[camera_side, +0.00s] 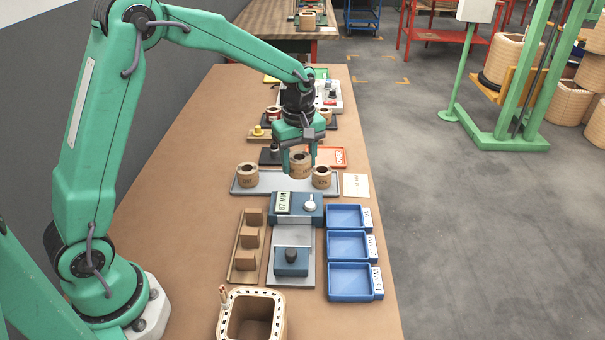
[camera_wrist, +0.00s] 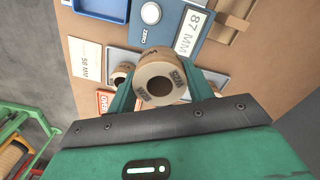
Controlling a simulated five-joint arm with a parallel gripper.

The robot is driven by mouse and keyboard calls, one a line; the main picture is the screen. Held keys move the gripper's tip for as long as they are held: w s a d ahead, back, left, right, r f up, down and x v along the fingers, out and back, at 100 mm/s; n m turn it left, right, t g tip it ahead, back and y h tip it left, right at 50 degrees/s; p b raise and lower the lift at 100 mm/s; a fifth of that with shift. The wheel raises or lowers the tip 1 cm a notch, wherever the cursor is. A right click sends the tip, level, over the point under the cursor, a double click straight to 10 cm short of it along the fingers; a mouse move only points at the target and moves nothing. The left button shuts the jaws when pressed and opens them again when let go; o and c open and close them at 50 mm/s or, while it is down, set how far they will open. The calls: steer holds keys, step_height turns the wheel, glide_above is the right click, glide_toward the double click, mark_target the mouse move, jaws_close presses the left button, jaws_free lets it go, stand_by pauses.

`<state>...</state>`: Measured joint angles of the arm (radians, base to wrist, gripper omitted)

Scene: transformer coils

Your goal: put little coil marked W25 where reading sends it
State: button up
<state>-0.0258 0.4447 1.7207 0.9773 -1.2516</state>
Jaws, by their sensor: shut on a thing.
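My gripper (camera_side: 299,158) is shut on a small tan coil (camera_side: 299,165), with a finger on either side of it. Two similar coils stand on that tray, a left coil (camera_side: 247,176) and a right coil (camera_side: 321,177). A blue gauge (camera_side: 309,216) in front of the tray has a display (camera_side: 283,202) that seems to read 87 MM.
Three blue bins (camera_side: 349,246) with MM labels line the right, their figures too small to trust. A pale card (camera_side: 356,186) lies beside the tray. A slotted wooden rack (camera_side: 248,245) is left of the gauge. A square basket (camera_side: 251,316) stands in front.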

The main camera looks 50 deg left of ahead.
steer(key=w+a+f, duration=0.1)
steer(key=a+f, duration=0.1)
steer(key=a, duration=0.1)
steer(key=w+a+f, duration=0.1)
steer(key=a, duration=0.2)
steer(key=w+a+f, duration=0.1)
steer(key=a+f, duration=0.1)
steer(key=a, duration=0.1)
steer(key=shift+w+f, duration=0.1)
steer(key=shift+f, duration=0.25)
steer(key=shift+f, duration=1.95)
steer(key=shift+f, duration=0.15)
steer(key=o, duration=1.1)
steer(key=shift+o, duration=0.2)
step_height(320, 180, up, 12)
